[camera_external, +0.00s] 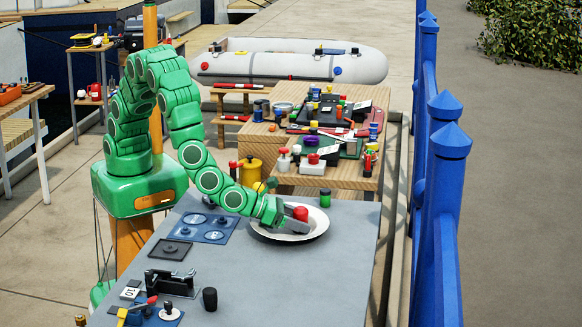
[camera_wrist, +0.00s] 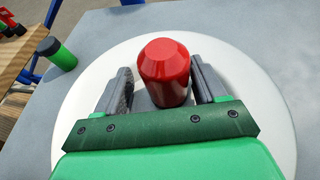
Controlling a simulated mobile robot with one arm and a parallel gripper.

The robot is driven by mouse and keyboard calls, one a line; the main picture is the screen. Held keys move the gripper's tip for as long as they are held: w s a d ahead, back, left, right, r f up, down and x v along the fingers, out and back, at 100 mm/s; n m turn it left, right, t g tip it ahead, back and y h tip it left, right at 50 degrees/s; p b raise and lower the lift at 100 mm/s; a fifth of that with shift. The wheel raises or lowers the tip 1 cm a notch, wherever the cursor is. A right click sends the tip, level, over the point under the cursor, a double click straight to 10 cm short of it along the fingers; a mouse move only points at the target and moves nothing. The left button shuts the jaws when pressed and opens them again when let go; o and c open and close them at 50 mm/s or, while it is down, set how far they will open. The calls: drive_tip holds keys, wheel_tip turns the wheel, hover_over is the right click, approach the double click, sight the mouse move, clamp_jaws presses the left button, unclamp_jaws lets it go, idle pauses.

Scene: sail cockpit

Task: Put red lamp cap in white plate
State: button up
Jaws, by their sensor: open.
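The red lamp cap (camera_wrist: 165,72) is between the two fingers of my gripper (camera_wrist: 160,88) in the wrist view. It is over or on the white plate (camera_wrist: 85,100); I cannot tell whether its base touches the plate. The fingers are open, with a visible gap on the left side of the cap and a narrow one on the right. In the external view the red cap (camera_external: 300,213) shows at my gripper (camera_external: 297,222), low inside the rim of the white plate (camera_external: 318,234), which lies on the grey table.
A green cylinder with a dark cap (camera_external: 325,198) stands just behind the plate. A blue panel (camera_external: 212,226) with round parts lies left of the plate. A black cup (camera_external: 210,299) stands near the front. The table right of the plate is clear.

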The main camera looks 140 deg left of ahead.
drive_tip(key=v, duration=1.2)
drive_tip(key=shift+r, duration=0.1)
drive_tip(key=s+a+r+n+g, duration=0.35)
drive_tip(key=s+r+n, duration=0.4)
drive_tip(key=s, duration=0.35)
drive_tip(key=s+a+r+n+g, duration=0.2)
drive_tip(key=s+r+n+g, duration=0.2)
drive_tip(key=s+r+n, duration=0.55)
drive_tip(key=s+d+n+g+h, duration=0.1)
drive_tip(key=s+d+n+h, duration=0.6)
drive_tip(key=s+d, duration=1.3)
drive_tip(key=s+h, duration=0.3)
drive_tip(key=h, duration=0.1)
drive_tip(key=shift+s+d+f+h, duration=0.3)
drive_tip(key=shift+d, duration=0.05)
